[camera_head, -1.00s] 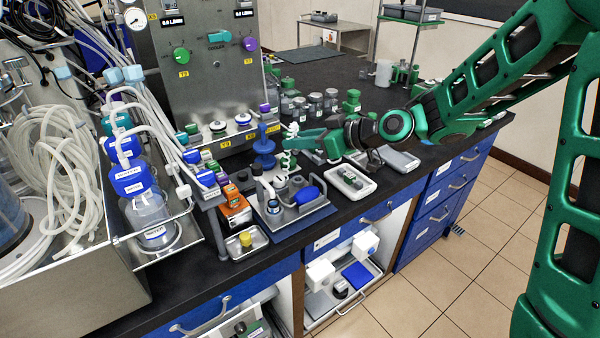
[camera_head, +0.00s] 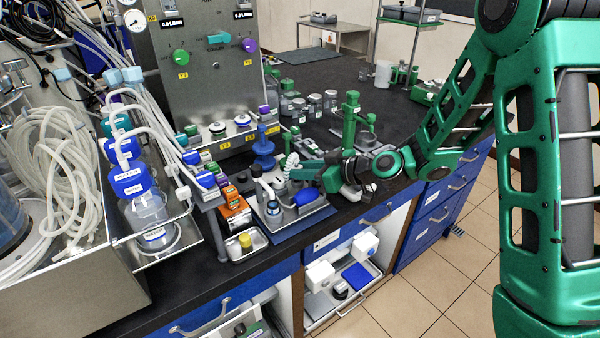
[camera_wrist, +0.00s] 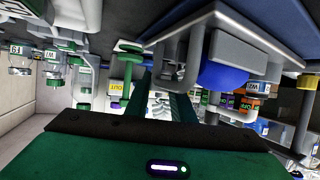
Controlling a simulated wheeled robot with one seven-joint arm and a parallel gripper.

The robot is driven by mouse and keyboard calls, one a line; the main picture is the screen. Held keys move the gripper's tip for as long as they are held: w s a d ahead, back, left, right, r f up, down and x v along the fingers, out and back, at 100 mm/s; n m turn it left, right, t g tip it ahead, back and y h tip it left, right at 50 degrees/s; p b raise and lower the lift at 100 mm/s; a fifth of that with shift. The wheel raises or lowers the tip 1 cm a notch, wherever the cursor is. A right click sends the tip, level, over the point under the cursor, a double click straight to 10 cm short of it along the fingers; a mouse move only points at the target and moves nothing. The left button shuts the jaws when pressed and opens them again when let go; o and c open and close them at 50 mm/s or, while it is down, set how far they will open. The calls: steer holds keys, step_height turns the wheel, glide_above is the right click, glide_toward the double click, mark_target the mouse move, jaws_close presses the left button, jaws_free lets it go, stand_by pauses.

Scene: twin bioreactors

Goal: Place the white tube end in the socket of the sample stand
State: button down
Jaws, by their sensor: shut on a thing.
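My gripper (camera_head: 294,172) is over the back of the sample stand (camera_head: 285,214), coming in from the right. Its jaws are shut on the white tube end, which is mostly hidden by the fingers. The white coiled tube (camera_head: 291,160) shows right at the fingertips. The stand is a grey plate with upright posts and a blue bulb (camera_head: 306,195). In the wrist view the dark green fingers (camera_wrist: 163,95) point away from the camera, and the stand with the blue bulb (camera_wrist: 225,75) is to their upper right. I cannot make out the socket or whether the tube end touches it.
A blue stepped fitting (camera_head: 263,150) stands just behind the stand. A small steel tray with a yellow cap (camera_head: 245,241) and an orange box (camera_head: 234,212) are to its left. A green clamp post (camera_head: 350,125) is behind my wrist.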

steer(key=c, duration=1.6)
jaws_free()
steer(key=shift+s+d+f, duration=0.1)
steer(key=shift+s+f, duration=0.05)
steer(key=shift+f, duration=0.45)
steer(key=shift+c, duration=0.2)
steer(key=shift+o, duration=0.5)
steer(key=shift+r, duration=0.25)
steer(key=v, duration=1.1)
steer(key=shift+d+r, duration=0.25)
steer(key=shift+d, duration=0.15)
